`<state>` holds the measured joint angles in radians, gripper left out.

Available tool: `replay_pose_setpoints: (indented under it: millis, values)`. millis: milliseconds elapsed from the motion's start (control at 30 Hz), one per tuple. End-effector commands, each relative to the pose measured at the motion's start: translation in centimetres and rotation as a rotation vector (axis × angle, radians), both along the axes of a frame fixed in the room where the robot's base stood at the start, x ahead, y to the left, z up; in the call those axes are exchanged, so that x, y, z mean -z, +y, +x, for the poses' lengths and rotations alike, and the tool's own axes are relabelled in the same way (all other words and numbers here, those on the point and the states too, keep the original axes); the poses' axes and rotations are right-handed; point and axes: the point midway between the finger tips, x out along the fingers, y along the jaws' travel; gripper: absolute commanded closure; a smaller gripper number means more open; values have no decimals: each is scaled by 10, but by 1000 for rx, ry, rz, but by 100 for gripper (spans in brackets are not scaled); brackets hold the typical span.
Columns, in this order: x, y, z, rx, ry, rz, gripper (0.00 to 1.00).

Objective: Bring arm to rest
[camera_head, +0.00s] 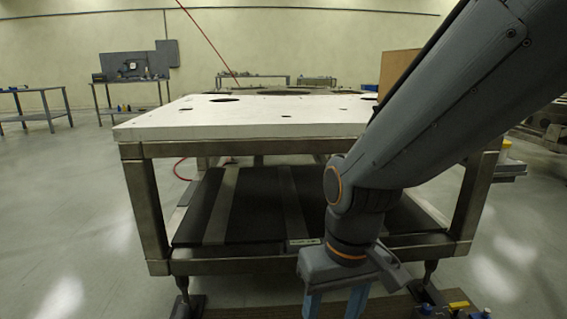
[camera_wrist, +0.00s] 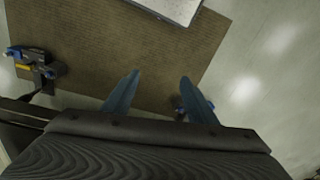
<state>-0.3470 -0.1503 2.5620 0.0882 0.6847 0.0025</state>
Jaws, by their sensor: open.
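My arm comes in from the upper right in the head view and bends down in front of the table. My gripper (camera_head: 335,304) points down at the bottom of the head view, its fingertips cut off by the frame edge. In the wrist view my gripper (camera_wrist: 160,92) shows two blue fingers spread apart with nothing between them. Beyond them is a brown mat (camera_wrist: 110,60) on the floor. The white plate (camera_head: 240,118) lies on the metal-framed table (camera_head: 150,205), behind my gripper.
A dark lower shelf (camera_head: 260,205) sits under the plate. A blue and black clamp-like foot (camera_wrist: 38,68) stands at the mat's left edge. A brown box (camera_head: 396,68) is partly hidden behind my arm. Workbenches (camera_head: 130,88) stand far back. The floor at left is clear.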

Motion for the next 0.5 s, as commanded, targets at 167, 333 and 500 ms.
replay_pose_setpoints:
  millis: [167, 333, 500]
  values:
    - [-40, -25, -4, 68, 8, -16, 48]
    - [-70, -48, -7, 127, 15, -30, 48]
    - [-99, -72, -12, 186, 21, -41, 48]
